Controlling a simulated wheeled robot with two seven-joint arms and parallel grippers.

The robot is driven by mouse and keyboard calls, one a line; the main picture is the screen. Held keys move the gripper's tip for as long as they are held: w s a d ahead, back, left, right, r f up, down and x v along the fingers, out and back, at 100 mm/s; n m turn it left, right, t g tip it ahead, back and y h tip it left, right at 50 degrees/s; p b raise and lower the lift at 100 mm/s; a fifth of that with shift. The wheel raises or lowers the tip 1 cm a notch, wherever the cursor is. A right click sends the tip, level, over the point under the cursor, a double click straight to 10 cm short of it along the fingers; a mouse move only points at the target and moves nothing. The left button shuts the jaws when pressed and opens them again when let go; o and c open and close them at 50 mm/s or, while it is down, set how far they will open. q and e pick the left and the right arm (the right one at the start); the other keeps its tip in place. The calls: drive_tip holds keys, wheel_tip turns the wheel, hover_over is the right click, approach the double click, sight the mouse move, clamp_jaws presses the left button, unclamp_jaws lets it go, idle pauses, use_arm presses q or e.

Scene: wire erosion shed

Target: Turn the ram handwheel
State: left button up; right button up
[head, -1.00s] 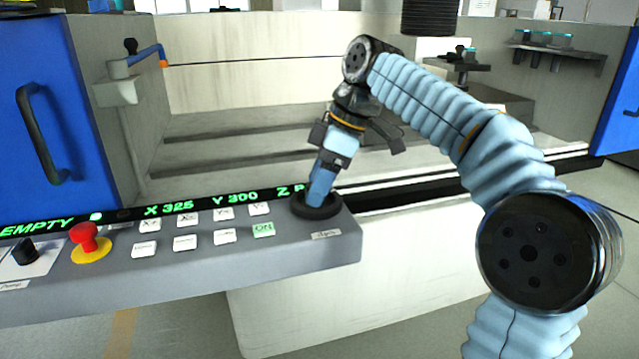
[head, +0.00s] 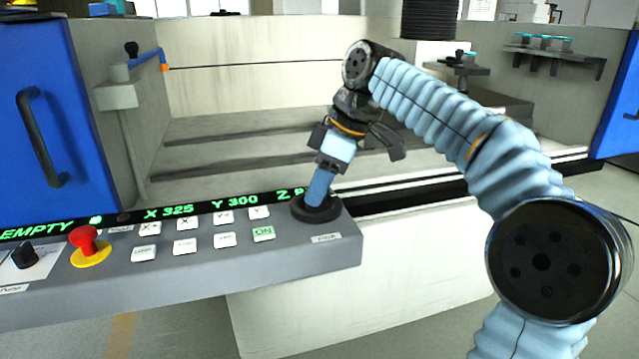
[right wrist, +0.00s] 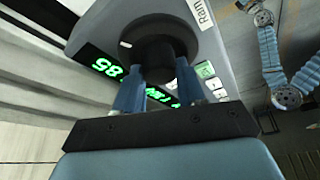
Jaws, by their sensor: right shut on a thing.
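The ram handwheel (head: 300,212) is a round black wheel at the right end of the grey control panel. My right gripper (head: 316,203) reaches down onto it from above and is shut on its raised middle part. The right wrist view shows the handwheel (right wrist: 150,28) with the two blue fingers of my right gripper (right wrist: 158,82), one on each side of its hub. A label reading "Ram" lies on the panel beside the wheel. The fingers hide part of the wheel in the head view. My left gripper is not in view.
The control panel (head: 200,285) carries a red stop button (head: 84,238), a black knob (head: 25,254), several white keys and a green ON key (head: 263,233). The green display reads X 325, Y 300. Behind lies the open machine tank (head: 250,75); a blue door (head: 45,110) stands left.

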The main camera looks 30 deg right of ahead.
drive_tip(key=m, duration=0.3)
drive_tip(key=shift+s+t+h, duration=0.1)
drive_tip(key=shift+t+h, duration=0.3)
drive_tip(key=shift+a+m+t+h, duration=0.1)
drive_tip(key=shift+m+t+h, duration=0.35)
drive_tip(key=shift+m, duration=1.15)
drive_tip(key=o, duration=1)
drive_tip(key=shift+o, duration=0.2)
drive_tip(key=p+v, duration=0.3)
drive_tip(key=v, duration=1.1)
drive_tip(key=shift+a+p, duration=0.2)
drive_tip(key=shift+p, duration=0.1)
